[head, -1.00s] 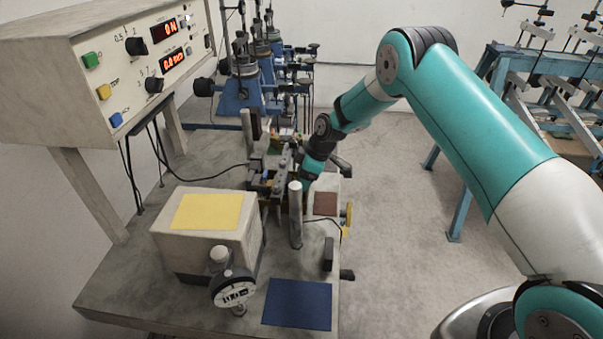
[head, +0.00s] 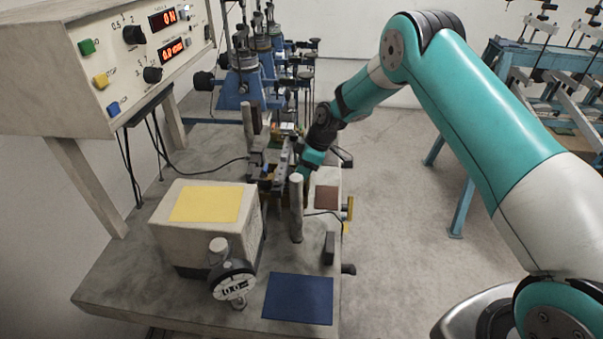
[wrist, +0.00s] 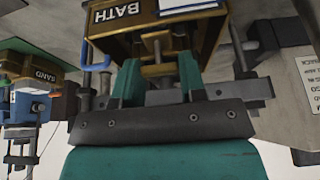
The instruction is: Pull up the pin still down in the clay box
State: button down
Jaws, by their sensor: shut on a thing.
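In the wrist view, my gripper (wrist: 160,82) has a teal finger on each side of a brass pin (wrist: 158,55) with a crosspiece and is shut on it. The pin stands in front of the brown box marked BATH (wrist: 118,38). Another box, marked SAND (wrist: 38,72), is at the left. No label reading CLAY can be made out, so I cannot tell which box is the clay one. In the head view, my gripper (head: 300,165) reaches down among the dark fixtures at the back of the bench, and its fingertips are mostly hidden.
A grey post (head: 297,208) stands close in front of my gripper. A grey block with a yellow top (head: 205,204) and a dial gauge (head: 232,282) are nearer. The control panel (head: 135,60) overhangs the left. A blue mat (head: 298,299) lies at the front.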

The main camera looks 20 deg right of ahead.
jog(key=c, duration=0.8)
grip_release()
jog(key=shift+w+d+r, duration=0.1)
jog(key=shift+w+r, duration=0.05)
jog(key=shift+r, duration=0.2)
jog(key=shift+o, duration=0.6)
jog(key=shift+f, duration=0.1)
jog(key=b+v, duration=0.6)
jog(key=v, duration=1.1)
jog(key=shift+d, duration=0.2)
jog(key=s+a+r+m+b, duration=0.2)
jog(key=s+a, duration=0.3)
jog(key=s, duration=0.5)
jog(key=s+a+r+m+b, duration=0.15)
jog(key=s+a, duration=0.35)
jog(key=s, duration=0.5)
jog(key=s+f+m+g+b, duration=0.1)
jog(key=s+f+m, duration=0.2)
jog(key=s, duration=1.5)
jog(key=shift+a+f+g+b, duration=0.15)
jog(key=shift+a+g+b, duration=0.2)
jog(key=shift+a, duration=0.15)
